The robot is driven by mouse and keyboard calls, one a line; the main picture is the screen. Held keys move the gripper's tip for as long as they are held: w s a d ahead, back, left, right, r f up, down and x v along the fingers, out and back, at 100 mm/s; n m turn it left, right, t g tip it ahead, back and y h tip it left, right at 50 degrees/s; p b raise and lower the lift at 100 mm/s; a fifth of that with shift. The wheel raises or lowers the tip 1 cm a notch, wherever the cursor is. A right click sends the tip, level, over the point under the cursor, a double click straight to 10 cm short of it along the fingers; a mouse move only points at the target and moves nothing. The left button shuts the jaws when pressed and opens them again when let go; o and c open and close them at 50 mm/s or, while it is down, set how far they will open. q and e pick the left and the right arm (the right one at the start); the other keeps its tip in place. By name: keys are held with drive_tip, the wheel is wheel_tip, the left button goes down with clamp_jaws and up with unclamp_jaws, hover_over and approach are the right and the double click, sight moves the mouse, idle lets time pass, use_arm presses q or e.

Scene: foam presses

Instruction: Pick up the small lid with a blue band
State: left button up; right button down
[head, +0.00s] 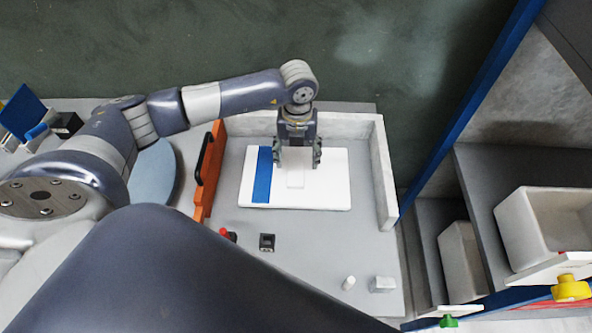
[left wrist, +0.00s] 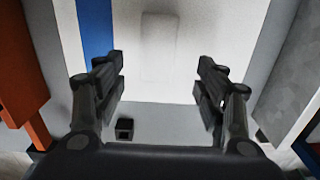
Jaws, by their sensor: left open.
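The small lid (head: 325,191) is a flat white rectangle with a blue band (head: 262,176) along its left side. It lies flat on the grey table inside a low-walled corner. A raised white block, like a handle (head: 296,179), shows near its middle. In the left wrist view the lid (left wrist: 207,60), its blue band (left wrist: 97,28) and the faint handle (left wrist: 160,48) show ahead of the fingers. My left gripper (head: 298,163) is open and points down over the lid, with nothing between its fingers (left wrist: 160,88). My right gripper is not in view.
An orange panel with a black handle (head: 208,172) stands left of the lid. A pale wall (head: 383,170) bounds the right. A small black block (head: 267,242), a white cylinder (head: 348,283) and a grey block (head: 382,285) are nearer. Shelves with white bins (head: 545,225) stand right.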

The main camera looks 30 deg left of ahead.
sight(296, 171)
use_arm(q)
drive_tip(key=shift+s+f, duration=0.1)
drive_tip(key=shift+f, duration=0.6)
drive_tip(key=f, duration=0.1)
drive_tip(key=f+p, duration=0.2)
drive_tip(key=f, duration=0.1)
drive_tip(key=shift+w+a+f, duration=0.1)
drive_tip(key=shift+w+a, duration=0.2)
drive_tip(key=shift+f+p, duration=0.35)
drive_tip(key=shift+f, duration=0.15)
drive_tip(key=c, duration=0.8)
drive_tip(key=shift+c, duration=1.3)
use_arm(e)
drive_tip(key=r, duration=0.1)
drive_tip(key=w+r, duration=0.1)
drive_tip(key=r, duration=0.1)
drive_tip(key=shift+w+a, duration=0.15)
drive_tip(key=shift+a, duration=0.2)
